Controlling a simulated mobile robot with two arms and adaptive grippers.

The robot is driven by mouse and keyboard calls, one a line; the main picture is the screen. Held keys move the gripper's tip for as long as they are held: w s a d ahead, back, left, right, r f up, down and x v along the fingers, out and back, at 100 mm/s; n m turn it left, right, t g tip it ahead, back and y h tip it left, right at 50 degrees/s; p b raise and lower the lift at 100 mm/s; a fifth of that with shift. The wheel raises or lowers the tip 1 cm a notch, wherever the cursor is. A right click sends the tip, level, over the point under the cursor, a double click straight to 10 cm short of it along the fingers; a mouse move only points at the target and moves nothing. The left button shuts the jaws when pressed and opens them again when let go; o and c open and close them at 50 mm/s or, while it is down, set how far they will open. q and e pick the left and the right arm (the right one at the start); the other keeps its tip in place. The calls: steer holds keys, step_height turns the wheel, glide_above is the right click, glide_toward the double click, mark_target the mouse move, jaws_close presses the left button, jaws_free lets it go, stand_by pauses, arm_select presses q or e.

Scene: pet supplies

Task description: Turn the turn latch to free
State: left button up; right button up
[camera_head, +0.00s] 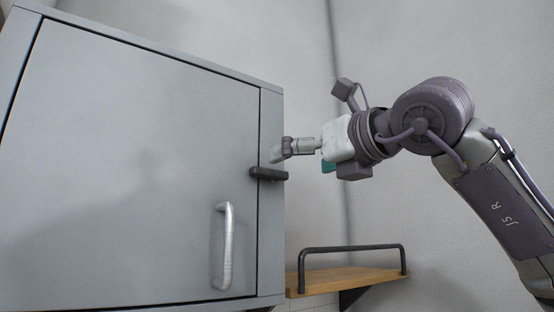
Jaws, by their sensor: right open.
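The turn latch (268,174) is a dark bar at the right edge of the grey cabinet door (130,170). It lies nearly level, across the gap between the door and the frame. My right gripper (276,154) comes in from the right, its fingertips just above the latch. The fingers are seen from the side and overlap, so the gap between them is hidden. I cannot tell whether they touch the latch. Nothing shows in the gripper. My left gripper is not in view.
A silver upright handle (224,246) stands out from the door below and left of the latch. A wooden shelf (340,281) with a black rail (352,248) is at the lower right. The space above my right arm, before the grey wall (430,40), is clear.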

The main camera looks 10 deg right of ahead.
mark_target(273, 172)
steer(key=p+x, duration=0.1)
steer(key=x, duration=0.3)
steer(key=shift+w+a, duration=0.15)
steer(key=shift+w, duration=0.1)
steer(key=shift+p+x, duration=0.7)
steer(key=shift+x, duration=0.4)
steer(key=shift+w, duration=0.3)
steer(key=shift+w+a+f, duration=0.1)
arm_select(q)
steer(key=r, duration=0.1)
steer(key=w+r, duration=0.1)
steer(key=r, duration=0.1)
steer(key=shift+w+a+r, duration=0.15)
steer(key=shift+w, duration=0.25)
arm_select(e)
steer(key=c, duration=1)
